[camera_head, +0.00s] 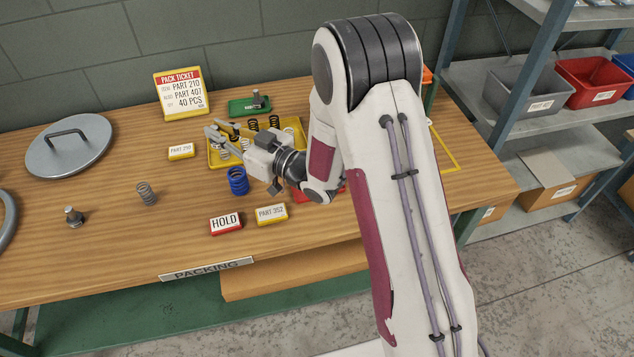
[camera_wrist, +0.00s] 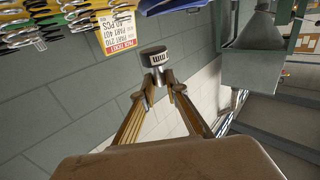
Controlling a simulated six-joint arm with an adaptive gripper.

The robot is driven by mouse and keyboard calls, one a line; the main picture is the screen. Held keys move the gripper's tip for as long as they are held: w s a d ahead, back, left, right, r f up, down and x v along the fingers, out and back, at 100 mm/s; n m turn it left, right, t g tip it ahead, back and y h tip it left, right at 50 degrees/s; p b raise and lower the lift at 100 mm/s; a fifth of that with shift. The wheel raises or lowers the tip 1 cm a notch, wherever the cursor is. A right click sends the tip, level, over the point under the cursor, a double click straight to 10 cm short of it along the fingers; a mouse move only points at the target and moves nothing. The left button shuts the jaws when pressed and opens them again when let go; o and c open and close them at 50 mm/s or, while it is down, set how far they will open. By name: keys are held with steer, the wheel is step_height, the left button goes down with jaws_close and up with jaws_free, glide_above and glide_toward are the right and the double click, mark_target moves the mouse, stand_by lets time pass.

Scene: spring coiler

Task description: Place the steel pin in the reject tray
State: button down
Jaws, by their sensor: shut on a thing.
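My gripper (camera_head: 213,133) is over the left part of a yellow tray of springs, pointing left. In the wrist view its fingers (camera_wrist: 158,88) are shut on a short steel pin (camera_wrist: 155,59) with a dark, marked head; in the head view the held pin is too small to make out. A similar dark-topped metal piece (camera_head: 74,215) stands at the table's left, and another (camera_head: 258,99) stands on a small green tray (camera_head: 240,107). A red tray edge (camera_head: 304,195) shows beside my arm, mostly hidden; I cannot tell whether it is the reject tray.
The yellow tray (camera_head: 216,162) holds several springs. A blue coil (camera_head: 238,181), a HOLD block (camera_head: 226,223), part labels (camera_head: 271,214) and a pack ticket (camera_head: 181,93) stand near. A loose spring (camera_head: 147,194) and a round lid (camera_head: 69,147) are left. The front-left table is mostly clear.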

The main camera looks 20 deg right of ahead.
steer(key=w+d+r+v, duration=0.1)
steer(key=v, duration=1)
steer(key=w+d+r+v, duration=0.1)
steer(key=v, duration=1)
steer(key=shift+d, duration=0.25)
steer(key=shift+f, duration=2.85)
steer(key=shift+f, duration=2.1)
